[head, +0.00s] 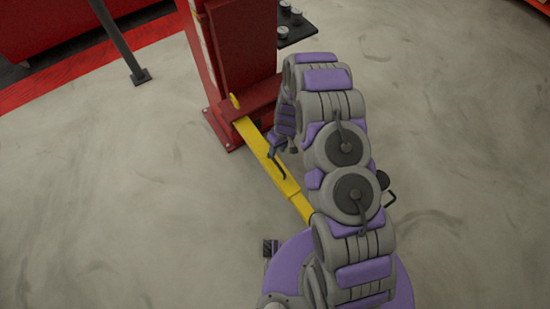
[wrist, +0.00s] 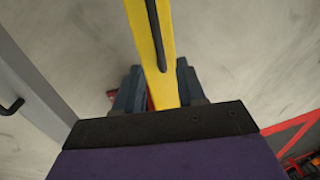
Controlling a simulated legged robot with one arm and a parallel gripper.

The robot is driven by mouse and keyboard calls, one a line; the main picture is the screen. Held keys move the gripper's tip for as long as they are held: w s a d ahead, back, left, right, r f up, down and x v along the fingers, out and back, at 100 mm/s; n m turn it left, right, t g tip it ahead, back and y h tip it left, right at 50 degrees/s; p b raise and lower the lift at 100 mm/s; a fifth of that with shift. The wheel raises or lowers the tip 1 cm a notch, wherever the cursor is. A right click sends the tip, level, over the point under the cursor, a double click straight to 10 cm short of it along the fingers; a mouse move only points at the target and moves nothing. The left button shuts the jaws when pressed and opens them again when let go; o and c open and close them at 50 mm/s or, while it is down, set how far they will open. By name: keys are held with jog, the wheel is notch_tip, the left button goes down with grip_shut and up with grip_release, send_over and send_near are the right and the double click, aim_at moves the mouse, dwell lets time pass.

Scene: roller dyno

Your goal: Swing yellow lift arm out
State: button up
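The yellow lift arm (head: 267,152) runs from the base of the red lift post (head: 240,50) toward my body in the head view. Its near end is partly hidden by my own arm. My gripper (head: 278,145) is at the lift arm's middle stretch. In the wrist view the lift arm (wrist: 152,50) passes between the two blue-grey fingers of my gripper (wrist: 160,88), with a dark bar along its top. The fingers are apart, one on each side of it; a narrow gap shows on the left. Firm contact is not visible.
A dark stand leg (head: 122,42) meets the floor at upper left, near a red floor stripe (head: 70,68). A dark tray with round pads (head: 290,22) is beside the post. The concrete floor (head: 460,150) is clear on the right and lower left.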

jog(key=f, duration=0.4)
jog(key=a+f+b, duration=0.1)
jog(key=f, duration=0.1)
jog(key=shift+s+f, duration=0.15)
jog(key=shift+s, duration=0.2)
jog(key=shift+c, duration=0.5)
grip_shut()
